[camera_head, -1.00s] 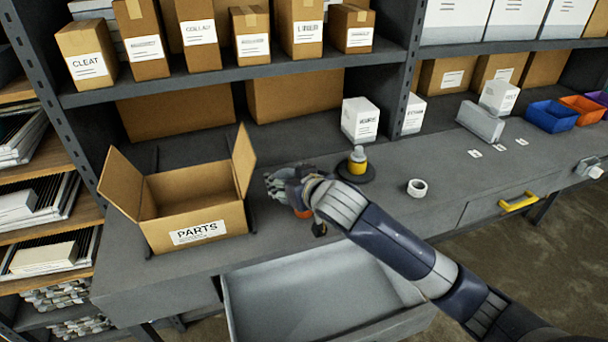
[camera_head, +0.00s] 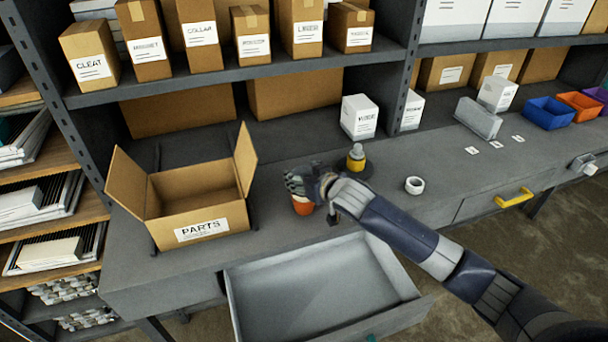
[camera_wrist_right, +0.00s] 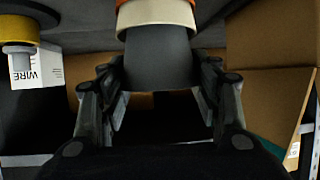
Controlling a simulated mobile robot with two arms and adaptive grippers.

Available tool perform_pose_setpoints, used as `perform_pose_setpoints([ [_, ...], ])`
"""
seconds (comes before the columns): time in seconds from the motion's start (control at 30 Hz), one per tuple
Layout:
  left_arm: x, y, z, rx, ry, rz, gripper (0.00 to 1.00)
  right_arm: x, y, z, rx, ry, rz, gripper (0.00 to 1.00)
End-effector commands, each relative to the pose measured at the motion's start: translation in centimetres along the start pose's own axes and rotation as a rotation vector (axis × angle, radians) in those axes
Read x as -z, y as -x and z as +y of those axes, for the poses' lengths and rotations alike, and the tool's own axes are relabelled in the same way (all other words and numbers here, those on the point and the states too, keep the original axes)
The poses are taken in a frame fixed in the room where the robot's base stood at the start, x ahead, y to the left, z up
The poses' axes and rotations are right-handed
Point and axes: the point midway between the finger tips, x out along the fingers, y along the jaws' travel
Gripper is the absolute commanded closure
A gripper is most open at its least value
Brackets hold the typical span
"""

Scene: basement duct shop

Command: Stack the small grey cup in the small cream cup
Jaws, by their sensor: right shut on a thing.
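My right gripper (camera_head: 300,184) is over the bench to the right of the parts box. In the right wrist view my right gripper (camera_wrist_right: 160,95) is shut on the small grey cup (camera_wrist_right: 160,62). The far end of the grey cup meets the small cream cup (camera_wrist_right: 156,14), which shows as a pale band. I cannot tell how deep the grey cup sits in it. An orange cup (camera_head: 303,207) shows just below the gripper, and its edge lies beyond the cream band in the wrist view. The gripper hides the grey and cream cups in the head view. My left gripper is not in view.
An open cardboard parts box (camera_head: 200,231) stands left of the gripper. A white roll (camera_head: 415,185) lies to the right. An open drawer (camera_head: 310,322) juts out below the bench front.

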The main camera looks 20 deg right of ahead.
Motion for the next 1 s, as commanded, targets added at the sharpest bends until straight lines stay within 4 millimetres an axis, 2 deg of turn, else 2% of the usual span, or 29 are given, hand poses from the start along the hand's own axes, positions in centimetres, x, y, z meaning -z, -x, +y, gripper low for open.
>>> perform_pose_setpoints([
  [0.47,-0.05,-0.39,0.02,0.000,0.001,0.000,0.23,-1.03,-0.51,-0.04,0.001,-0.001,0.001,0.65],
  [0.5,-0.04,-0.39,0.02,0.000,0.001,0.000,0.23,-1.06,-0.51,-0.04,0.000,0.000,0.000,0.35],
  [0.57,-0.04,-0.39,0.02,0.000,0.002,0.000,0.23,-1.05,-0.50,-0.03,0.000,0.000,0.000,0.22],
  [1.0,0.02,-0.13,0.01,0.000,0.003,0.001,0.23,-0.47,-0.24,0.03,-0.001,0.001,0.001,0.22],
])
